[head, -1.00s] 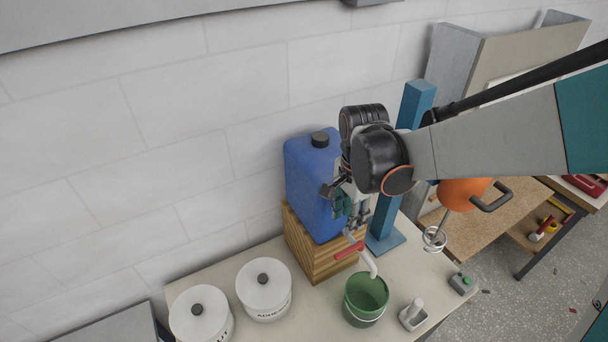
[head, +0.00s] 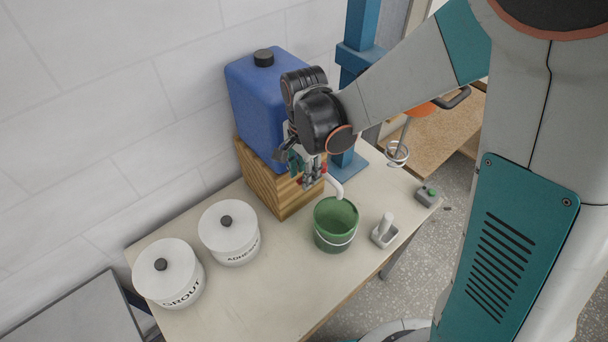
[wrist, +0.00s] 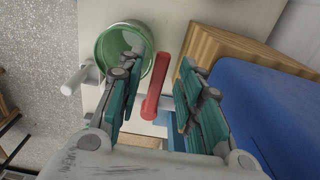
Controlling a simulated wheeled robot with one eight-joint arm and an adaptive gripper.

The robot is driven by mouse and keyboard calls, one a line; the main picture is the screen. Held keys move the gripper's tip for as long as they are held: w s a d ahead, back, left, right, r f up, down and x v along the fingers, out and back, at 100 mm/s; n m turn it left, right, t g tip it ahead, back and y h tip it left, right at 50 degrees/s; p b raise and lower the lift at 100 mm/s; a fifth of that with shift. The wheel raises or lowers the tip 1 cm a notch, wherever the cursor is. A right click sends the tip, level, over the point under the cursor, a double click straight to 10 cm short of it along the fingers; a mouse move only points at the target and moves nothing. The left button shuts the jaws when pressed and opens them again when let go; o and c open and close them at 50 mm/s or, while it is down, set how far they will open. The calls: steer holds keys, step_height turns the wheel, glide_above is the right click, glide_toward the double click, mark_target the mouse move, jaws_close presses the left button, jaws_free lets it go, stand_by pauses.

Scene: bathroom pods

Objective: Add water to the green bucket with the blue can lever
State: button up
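The blue can (head: 258,100) has a black cap and stands on a wooden block. A white spout (head: 335,187) comes from its lower front and ends above the rim of the green bucket (head: 335,238). The red lever (wrist: 155,86) lies between the fingers of my gripper (wrist: 158,88) in the wrist view, with gaps showing on both sides. In the head view my gripper (head: 310,178) is at the tap and hides most of the lever. The bucket (wrist: 112,48) stands upright beside the left finger in the wrist view. I cannot tell whether it holds water.
The wooden block (head: 275,184) stands on the pale table (head: 265,285). White grout (head: 168,272) and adhesive (head: 228,233) pots stand at left. A grey holder (head: 385,234) and a small green-topped box (head: 426,195) are right of the bucket. A blue post (head: 348,170) stands behind.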

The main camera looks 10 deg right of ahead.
jaws_close()
steer(key=n+b, duration=0.1)
steer(key=n, duration=0.1)
steer(key=s+d+n+b, duration=0.1)
steer(key=s+d+n, duration=0.1)
steer(key=n, duration=0.1)
steer(key=shift+d+n+b, duration=0.2)
steer(key=shift+n+b, duration=0.1)
steer(key=shift+b, duration=0.1)
jaws_free()
stand_by(0.4)
step_height(320, 180, up, 12)
steer(key=shift+s, duration=0.15)
stand_by(0.4)
